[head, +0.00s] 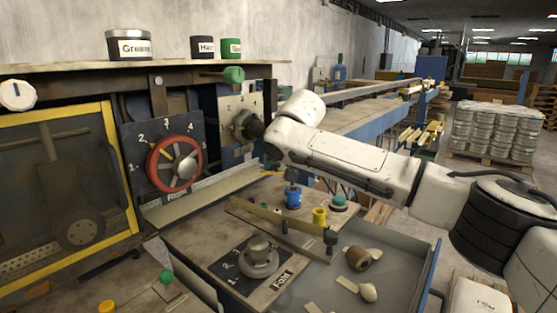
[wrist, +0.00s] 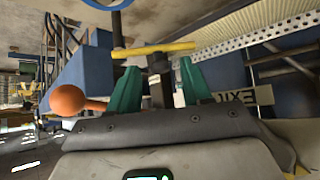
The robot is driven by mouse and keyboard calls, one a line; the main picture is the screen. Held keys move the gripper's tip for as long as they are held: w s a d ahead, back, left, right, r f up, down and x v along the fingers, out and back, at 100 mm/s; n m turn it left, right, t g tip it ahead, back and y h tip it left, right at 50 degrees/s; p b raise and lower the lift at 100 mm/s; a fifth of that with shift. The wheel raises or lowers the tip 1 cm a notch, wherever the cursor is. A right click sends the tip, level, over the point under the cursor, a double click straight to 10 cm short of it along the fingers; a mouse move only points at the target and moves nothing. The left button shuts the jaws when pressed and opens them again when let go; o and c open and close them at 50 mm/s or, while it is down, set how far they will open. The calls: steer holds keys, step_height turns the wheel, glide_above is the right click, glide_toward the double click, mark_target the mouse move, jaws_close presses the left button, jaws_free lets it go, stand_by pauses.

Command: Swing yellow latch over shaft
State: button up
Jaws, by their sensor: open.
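A yellow bar (wrist: 155,49), which looks like the latch, lies crosswise just beyond my fingertips in the wrist view. A dark upright part (wrist: 157,78) sits below its middle, between the fingers; whether it is the shaft I cannot tell. My gripper (wrist: 158,65) is open, with its two green fingers apart on either side of that dark part. Contact with the bar cannot be made out. In the head view my white arm reaches in from the right toward a dial plate (head: 232,108), and I cannot make out the fingers or the latch clearly there.
An orange ball knob (wrist: 68,100) is left of my fingers. A red handwheel (head: 174,165) and yellow-framed panel (head: 112,150) stand left. Below my arm are a blue knob (head: 293,197), a yellow cylinder (head: 319,216), a dial knob (head: 259,257) and a grey tray (head: 405,287) with loose parts.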

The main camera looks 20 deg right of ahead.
jaws_close()
stand_by(0.3)
stand_by(0.3)
